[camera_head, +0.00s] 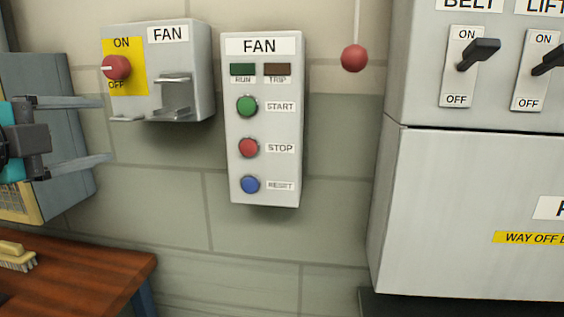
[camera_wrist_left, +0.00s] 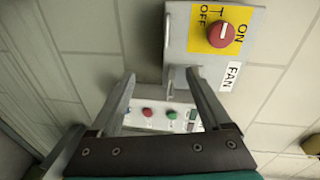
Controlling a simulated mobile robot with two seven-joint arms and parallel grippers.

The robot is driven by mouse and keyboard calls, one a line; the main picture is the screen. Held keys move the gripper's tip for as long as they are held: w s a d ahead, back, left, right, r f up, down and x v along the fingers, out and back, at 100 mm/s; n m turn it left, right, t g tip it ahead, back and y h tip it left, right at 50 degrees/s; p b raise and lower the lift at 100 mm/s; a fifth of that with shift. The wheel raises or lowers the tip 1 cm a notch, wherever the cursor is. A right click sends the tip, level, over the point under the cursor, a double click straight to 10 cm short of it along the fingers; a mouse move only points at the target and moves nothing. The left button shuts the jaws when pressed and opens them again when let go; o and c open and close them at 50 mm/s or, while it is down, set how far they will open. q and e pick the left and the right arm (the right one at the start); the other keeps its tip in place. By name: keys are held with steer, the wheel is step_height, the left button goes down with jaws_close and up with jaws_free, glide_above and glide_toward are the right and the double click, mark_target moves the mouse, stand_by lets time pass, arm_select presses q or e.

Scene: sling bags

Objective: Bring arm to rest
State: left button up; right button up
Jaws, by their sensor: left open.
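My left gripper (camera_head: 106,130) comes in from the left in the head view. Its two grey fingers are spread apart with nothing between them, in front of the wall below the grey FAN switch box (camera_head: 187,65). The left wrist view shows the open left gripper (camera_wrist_left: 160,76) too, with the switch box (camera_wrist_left: 180,50) beyond its fingertips and the FAN button panel (camera_wrist_left: 158,115) seen between the fingers. The red knob (camera_head: 117,68) sits on the box's yellow ON/OFF plate; it also shows in the wrist view (camera_wrist_left: 220,34). My right gripper is in neither view.
The FAN panel (camera_head: 263,185) has green, red and blue buttons. A red ball (camera_head: 354,58) hangs on a cord. A grey cabinet (camera_head: 455,210) with black levers stands at right. A wooden table (camera_head: 90,275) with a brush (camera_head: 16,257) is lower left.

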arm_select(q)
steer(key=s+d+f+n+g, duration=0.1)
steer(key=d+f+n+g, duration=0.3)
steer(key=f, duration=1.1)
steer(key=s+d+f+n+g, duration=0.1)
steer(key=d+f+n, duration=0.45)
steer(key=f, duration=1.05)
steer(key=s+d+f+n+g+y, duration=0.1)
steer(key=s+d+f+n+g, duration=0.2)
steer(key=s+f, duration=0.55)
steer(key=s+d+f+n+g+y, duration=0.1)
steer(key=s+f+n+g, duration=0.3)
steer(key=s+f, duration=0.45)
steer(key=s+f+g, duration=0.1)
steer(key=s+f, duration=0.1)
steer(key=f, duration=0.9)
steer(key=s+f+g, duration=0.1)
steer(key=s+f, duration=0.1)
steer(key=f, duration=0.8)
steer(key=s+a+f, duration=0.4)
steer(key=s+f, duration=0.9)
steer(key=shift+s+f+g+y, duration=0.3)
steer(key=shift+g+y, duration=0.1)
